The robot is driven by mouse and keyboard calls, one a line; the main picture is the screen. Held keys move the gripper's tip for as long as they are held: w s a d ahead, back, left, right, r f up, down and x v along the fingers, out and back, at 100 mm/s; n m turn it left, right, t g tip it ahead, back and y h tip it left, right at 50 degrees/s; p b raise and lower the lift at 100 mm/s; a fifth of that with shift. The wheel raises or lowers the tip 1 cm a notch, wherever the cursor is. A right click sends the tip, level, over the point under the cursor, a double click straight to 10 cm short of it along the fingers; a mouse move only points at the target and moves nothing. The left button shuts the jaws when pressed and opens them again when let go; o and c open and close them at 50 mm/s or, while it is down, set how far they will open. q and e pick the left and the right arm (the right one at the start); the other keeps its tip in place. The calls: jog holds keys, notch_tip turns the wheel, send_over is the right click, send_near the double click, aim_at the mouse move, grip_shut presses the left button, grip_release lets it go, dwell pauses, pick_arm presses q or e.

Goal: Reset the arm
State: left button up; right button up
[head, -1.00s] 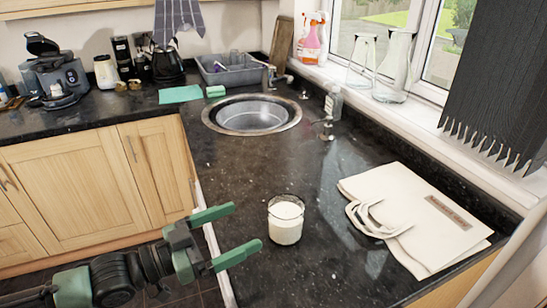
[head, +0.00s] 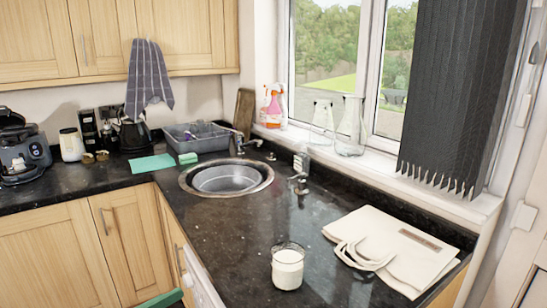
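My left gripper shows only as a green finger piece (head: 163,299) at the bottom edge of the head view, in front of the lower cabinets. The rest of it is out of frame, so its opening cannot be judged. It is apart from the glass of white contents (head: 288,268), which stands upright on the dark granite counter (head: 225,236). My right gripper is not in view.
A cream tote bag (head: 392,246) lies flat on the counter at right. The round sink (head: 226,178) is behind the glass. Glass flasks (head: 351,128) stand on the window sill. A grey dish tub (head: 197,136) sits at the back. The counter between sink and glass is clear.

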pick_arm(q)
jog(key=w+a+f+n+t+y, duration=0.1)
jog(key=w+a+f+n+y, duration=0.25)
jog(key=f, duration=0.55)
jog(key=w+a+f+t+y, duration=0.1)
jog(key=w+a+f+y, duration=0.25)
jog(key=a+f, duration=0.45)
jog(key=s+a+f+n+g+y, duration=0.1)
jog(key=s+a+f+g+y, duration=0.15)
jog(key=f, duration=0.95)
jog(key=s+a+f+n+g+y, duration=0.1)
jog(key=s+a+f+y, duration=0.2)
jog(key=f, duration=0.8)
jog(key=s+d+f+n+g, duration=0.1)
jog(key=s+f+g, duration=0.4)
jog(key=s+f, duration=1.3)
jog(key=s+d+f+g, duration=0.1)
jog(key=s+d+f, duration=0.2)
jog(key=s, duration=0.4)
jog(key=s+d+f+g, duration=0.2)
jog(key=s+d, duration=0.1)
jog(key=s, duration=0.4)
jog(key=s+d+f+g, duration=0.1)
jog(key=s+d+f, duration=0.1)
jog(key=s, duration=0.6)
jog(key=shift+d+f+g+y, duration=0.35)
jog(key=shift+d+f, duration=0.05)
jog(key=shift+f, duration=0.45)
